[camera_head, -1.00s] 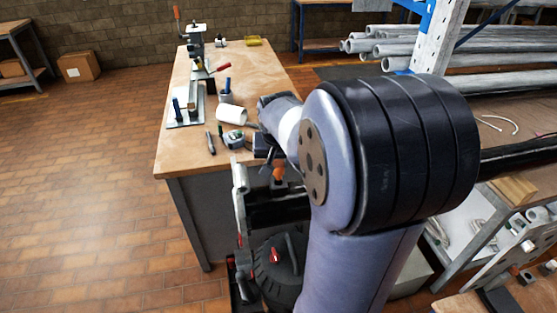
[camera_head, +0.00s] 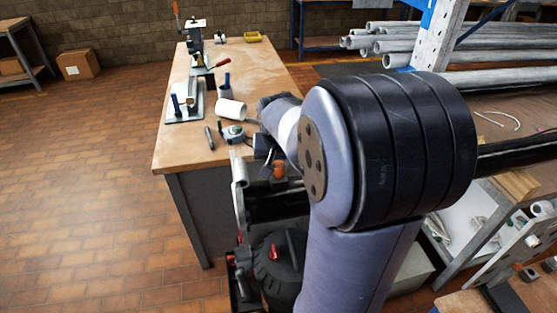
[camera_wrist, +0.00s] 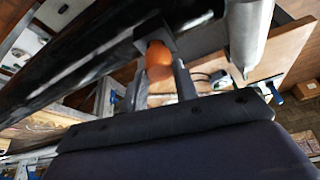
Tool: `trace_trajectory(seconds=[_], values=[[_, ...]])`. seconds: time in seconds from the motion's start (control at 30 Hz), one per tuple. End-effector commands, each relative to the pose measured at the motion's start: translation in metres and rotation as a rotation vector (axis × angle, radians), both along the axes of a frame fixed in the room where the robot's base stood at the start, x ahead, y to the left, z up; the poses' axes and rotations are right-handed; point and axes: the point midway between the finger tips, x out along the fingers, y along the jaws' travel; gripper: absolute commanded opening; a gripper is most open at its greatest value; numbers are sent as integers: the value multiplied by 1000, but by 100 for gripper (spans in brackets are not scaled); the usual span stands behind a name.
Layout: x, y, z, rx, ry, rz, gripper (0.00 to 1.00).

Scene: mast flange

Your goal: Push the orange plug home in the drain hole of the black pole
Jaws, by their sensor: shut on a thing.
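The orange plug (camera_wrist: 158,62) is between the fingers of my gripper (camera_wrist: 162,78) in the wrist view. My gripper is shut on it. The black pole (camera_wrist: 85,62) runs diagonally across the upper part of that view. The plug's far end points at a dark square patch on the pole's side. The drain hole itself is hidden, and I cannot tell how deep the plug sits. In the head view a small bit of the orange plug (camera_head: 279,170) shows left of my arm, and the black pole (camera_head: 525,150) shows at the right; my arm hides much between.
A wooden workbench (camera_head: 178,150) at the left carries a white cup lying down (camera_head: 231,110), a tape measure (camera_head: 233,133) and a clamp stand. A rack with grey pipes (camera_head: 400,45) stands at back right.

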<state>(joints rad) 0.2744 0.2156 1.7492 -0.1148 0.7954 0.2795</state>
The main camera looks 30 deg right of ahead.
Motion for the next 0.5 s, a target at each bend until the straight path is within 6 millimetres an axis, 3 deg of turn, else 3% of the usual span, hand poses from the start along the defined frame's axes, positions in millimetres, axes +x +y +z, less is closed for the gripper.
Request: trace_trajectory(seconds=[0.5], values=[[0,0,-14,0,0,0,0]])
